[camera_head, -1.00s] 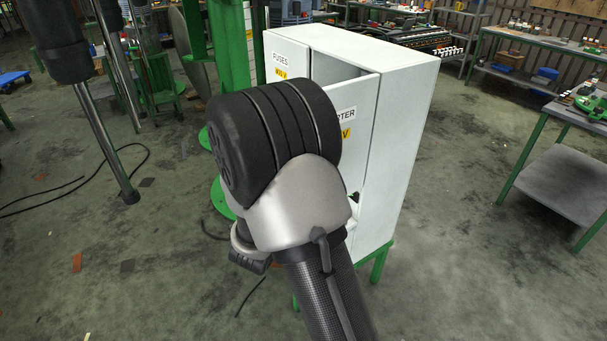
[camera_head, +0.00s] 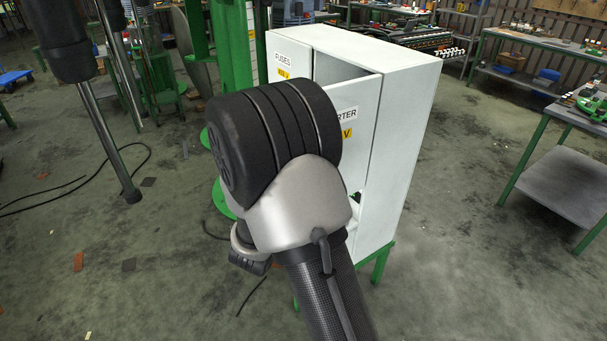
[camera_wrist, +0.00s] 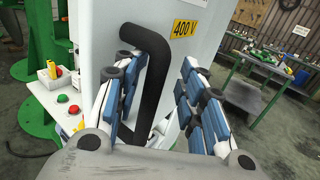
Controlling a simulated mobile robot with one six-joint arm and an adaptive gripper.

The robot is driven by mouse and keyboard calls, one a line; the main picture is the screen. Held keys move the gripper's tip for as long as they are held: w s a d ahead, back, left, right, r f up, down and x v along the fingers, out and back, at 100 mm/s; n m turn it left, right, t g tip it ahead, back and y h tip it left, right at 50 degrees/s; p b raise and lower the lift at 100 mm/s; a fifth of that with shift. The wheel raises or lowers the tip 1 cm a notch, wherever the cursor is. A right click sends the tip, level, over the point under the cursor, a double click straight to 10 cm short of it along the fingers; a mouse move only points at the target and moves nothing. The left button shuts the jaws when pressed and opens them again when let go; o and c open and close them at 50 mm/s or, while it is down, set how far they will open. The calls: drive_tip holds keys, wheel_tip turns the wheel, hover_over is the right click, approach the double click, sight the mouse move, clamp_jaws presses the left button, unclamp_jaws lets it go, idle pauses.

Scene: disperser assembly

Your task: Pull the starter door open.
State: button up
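The starter door (camera_head: 365,115) is the white right-hand door of the white cabinet. It stands partly open, with a dark gap above its top edge. Its label is partly hidden by my arm in the head view. In the wrist view, the door (camera_wrist: 205,20) bears a yellow 400 V label and a thick black bent handle (camera_wrist: 157,65). My gripper (camera_wrist: 160,68) is open, with its blue-padded fingers on either side of the handle. The handle's lower part runs close to the left finger; I cannot tell whether they touch. My gripper is hidden behind my arm in the head view.
The closed-looking fuses door (camera_head: 288,60) is left of the starter door. A small panel with red and green buttons (camera_wrist: 62,98) shows at the left in the wrist view. A workbench (camera_head: 560,140) stands at the right. Open floor lies between it and the cabinet (camera_head: 405,140).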

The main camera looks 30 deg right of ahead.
drive_tip(key=v, duration=1.1)
drive_tip(key=shift+s+a, duration=0.2)
drive_tip(key=shift+a, duration=0.1)
drive_tip(key=s+d+r+m+g+y, duration=0.1)
drive_tip(key=s+d+m+g+y, duration=0.15)
drive_tip(key=s+m+g, duration=0.4)
drive_tip(key=s+d+r+m+g+y, duration=0.1)
drive_tip(key=s+d+r+m+g, duration=0.2)
drive_tip(key=s+m, duration=0.65)
drive_tip(key=s+a+f+m+y, duration=0.3)
drive_tip(key=s+a+y, duration=0.2)
drive_tip(key=s+a, duration=0.1)
drive_tip(key=a+r+m+t+y, duration=0.2)
drive_tip(key=a+m+y, duration=0.1)
drive_tip(key=a, duration=0.2)
drive_tip(key=w+a+r+m+t+y, duration=0.1)
drive_tip(key=a+m+t+y, duration=0.1)
drive_tip(key=a, duration=0.4)
drive_tip(key=shift+a+r+m+y, duration=0.15)
drive_tip(key=shift+r+m+y, duration=0.25)
drive_tip(key=shift+y, duration=0.35)
